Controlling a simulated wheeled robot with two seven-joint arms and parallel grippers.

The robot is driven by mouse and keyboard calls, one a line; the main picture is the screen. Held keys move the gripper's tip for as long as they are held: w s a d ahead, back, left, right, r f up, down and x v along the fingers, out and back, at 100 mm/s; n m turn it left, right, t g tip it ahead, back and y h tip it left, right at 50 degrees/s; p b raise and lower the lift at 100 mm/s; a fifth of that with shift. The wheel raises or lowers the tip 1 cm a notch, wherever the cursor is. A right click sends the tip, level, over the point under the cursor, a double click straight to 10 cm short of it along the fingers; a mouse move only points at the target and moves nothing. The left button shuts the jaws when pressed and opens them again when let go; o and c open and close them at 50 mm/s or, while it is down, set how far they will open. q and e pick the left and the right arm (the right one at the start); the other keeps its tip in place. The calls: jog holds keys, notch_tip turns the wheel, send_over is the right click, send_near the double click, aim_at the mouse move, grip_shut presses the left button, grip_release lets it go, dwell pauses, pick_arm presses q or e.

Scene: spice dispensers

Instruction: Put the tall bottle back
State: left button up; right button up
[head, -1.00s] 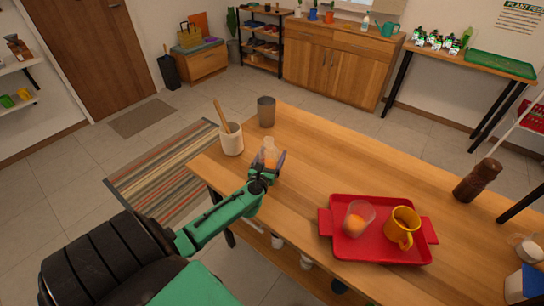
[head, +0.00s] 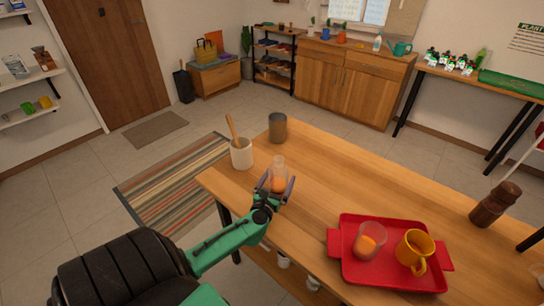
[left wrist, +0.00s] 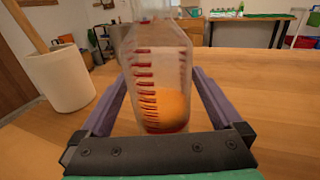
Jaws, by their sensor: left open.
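The tall bottle (head: 279,176) is clear, with red graduation marks and orange contents low inside. It stands upright on the wooden table near its left edge. It also fills the middle of the left wrist view (left wrist: 160,75), its top cut off by the frame. My left gripper (head: 277,186) is open, with one purple finger on each side of the bottle's lower part. The left wrist view shows the fingers (left wrist: 160,100) either side of it, with a gap visible at least on the left. My right gripper is not in view.
A white crock (head: 241,154) with a wooden tool and a grey cup (head: 277,128) stand behind the bottle. A red tray (head: 345,265) holds a clear glass (head: 369,238) and a yellow mug (head: 413,250). A brown grinder (head: 494,205) stands at right. The table's middle is clear.

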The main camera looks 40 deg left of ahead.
aim_at(275, 187)
pick_arm(q)
jog(key=b+v, duration=0.1)
jog(key=v, duration=0.7)
jog(key=shift+s+d+f, duration=0.1)
jog(key=shift+s, duration=0.1)
jog(key=shift+s+d, duration=0.1)
jog(key=shift+s, duration=0.2)
